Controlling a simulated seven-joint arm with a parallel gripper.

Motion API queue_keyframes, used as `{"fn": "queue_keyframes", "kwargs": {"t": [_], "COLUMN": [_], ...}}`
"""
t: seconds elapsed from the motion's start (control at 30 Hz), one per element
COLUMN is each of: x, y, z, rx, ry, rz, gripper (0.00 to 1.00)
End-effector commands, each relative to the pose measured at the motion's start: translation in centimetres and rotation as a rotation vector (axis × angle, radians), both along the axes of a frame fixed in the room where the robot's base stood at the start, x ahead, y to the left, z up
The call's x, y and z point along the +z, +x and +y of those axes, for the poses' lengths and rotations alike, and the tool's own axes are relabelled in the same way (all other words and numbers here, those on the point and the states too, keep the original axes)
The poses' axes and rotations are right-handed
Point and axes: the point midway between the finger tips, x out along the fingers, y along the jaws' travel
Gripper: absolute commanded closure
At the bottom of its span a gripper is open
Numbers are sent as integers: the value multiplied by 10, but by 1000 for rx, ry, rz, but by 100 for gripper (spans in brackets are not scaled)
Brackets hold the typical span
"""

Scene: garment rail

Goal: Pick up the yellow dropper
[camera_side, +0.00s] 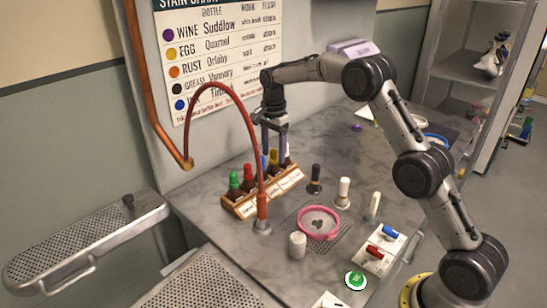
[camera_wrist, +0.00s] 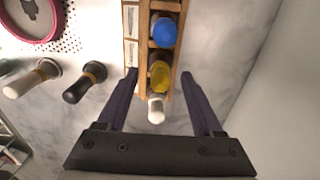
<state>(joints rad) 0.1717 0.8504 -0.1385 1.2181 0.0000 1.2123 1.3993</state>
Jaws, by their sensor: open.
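The yellow dropper (camera_wrist: 159,75) stands in a wooden rack (camera_side: 240,209), between a blue-capped bottle (camera_wrist: 163,32) and a white-capped one (camera_wrist: 156,110) in the wrist view. In the side view the yellow dropper (camera_side: 273,157) shows only in part, close below my gripper (camera_side: 274,140). In the wrist view the jaws are open, with one fingertip on each side of the yellow dropper's row. Nothing is held. I cannot tell the exact height of the fingertips above the cap.
Green- and red-capped bottles (camera_side: 247,172) stand at the rack's near end. A red curved hose (camera_side: 225,88) arches in front of the rack.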

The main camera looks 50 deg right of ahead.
Motion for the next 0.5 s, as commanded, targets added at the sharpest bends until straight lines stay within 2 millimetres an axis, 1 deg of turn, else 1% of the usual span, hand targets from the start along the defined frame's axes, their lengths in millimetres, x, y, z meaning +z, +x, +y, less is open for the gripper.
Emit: {"fn": "queue_keyframes", "kwargs": {"t": [0.1, 0.3, 0.33, 0.47, 0.5], "x": [-7, -7, -7, -7, -7], "y": [0, 0, 0, 0, 0], "z": [0, 0, 0, 0, 0], "rx": [0, 0, 0, 0, 0], "ry": [0, 0, 0, 0, 0], "rz": [-1, -1, -1, -1, -1], "gripper": [32, 32, 34, 57, 64]}}
